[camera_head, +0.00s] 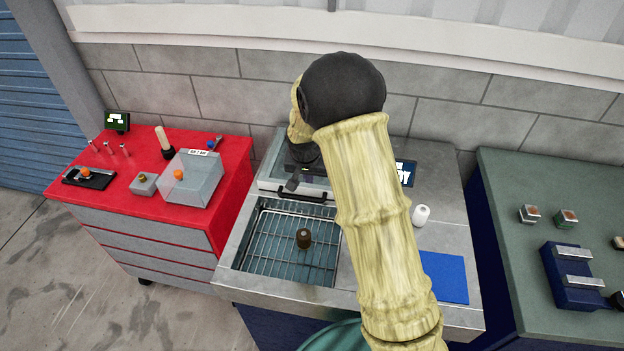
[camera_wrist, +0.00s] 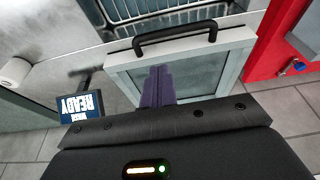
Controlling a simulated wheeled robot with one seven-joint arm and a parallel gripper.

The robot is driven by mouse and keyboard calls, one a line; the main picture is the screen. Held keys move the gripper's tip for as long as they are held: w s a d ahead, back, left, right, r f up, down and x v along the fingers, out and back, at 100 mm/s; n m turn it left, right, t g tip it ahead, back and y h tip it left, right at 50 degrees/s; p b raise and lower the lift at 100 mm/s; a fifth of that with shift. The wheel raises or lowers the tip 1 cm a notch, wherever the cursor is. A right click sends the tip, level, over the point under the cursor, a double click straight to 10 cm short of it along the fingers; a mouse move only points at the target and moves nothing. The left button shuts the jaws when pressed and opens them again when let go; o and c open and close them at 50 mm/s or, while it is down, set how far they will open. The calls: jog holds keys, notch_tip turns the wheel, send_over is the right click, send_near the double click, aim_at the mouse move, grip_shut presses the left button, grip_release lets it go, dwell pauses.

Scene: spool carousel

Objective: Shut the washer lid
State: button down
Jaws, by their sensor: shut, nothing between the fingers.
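The washer is a grey steel counter with an uncovered basin (camera_head: 250,262). A wire rack lies in it, with a small brown cylinder (camera_head: 304,238) on the rack. The washer lid (camera_head: 264,184) is open at the back of the basin. It is a pale frame around a clear pane, with a black bar handle (camera_head: 302,197); the wrist view shows the lid (camera_wrist: 222,70) and handle (camera_wrist: 175,38) close up. My gripper (camera_wrist: 160,74) is shut and empty, its dark fingers in front of the pane, below the handle in that view. I cannot tell whether they touch it. My arm hides part of the washer.
A display reading READY (camera_wrist: 80,107) stands beside the lid. A white roll (camera_head: 421,215) and a blue mat (camera_head: 444,277) lie right of the basin. A red cabinet (camera_head: 222,205) with a clear bin (camera_head: 203,182) is left; a green-topped bench (camera_head: 510,180) is right.

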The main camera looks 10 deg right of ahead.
aim_at(314, 192)
jog(key=p+x, duration=0.1)
jog(key=x, duration=0.2)
jog(key=p+x, duration=0.1)
jog(key=x, duration=0.1)
jog(key=p+x, duration=0.1)
jog(key=x, duration=0.2)
jog(key=shift+s+d+f, duration=0.2)
jog(key=shift+d+f, duration=0.2)
jog(key=shift+w+f, duration=0.15)
jog(key=shift+f, duration=0.4)
jog(key=shift+d, duration=0.1)
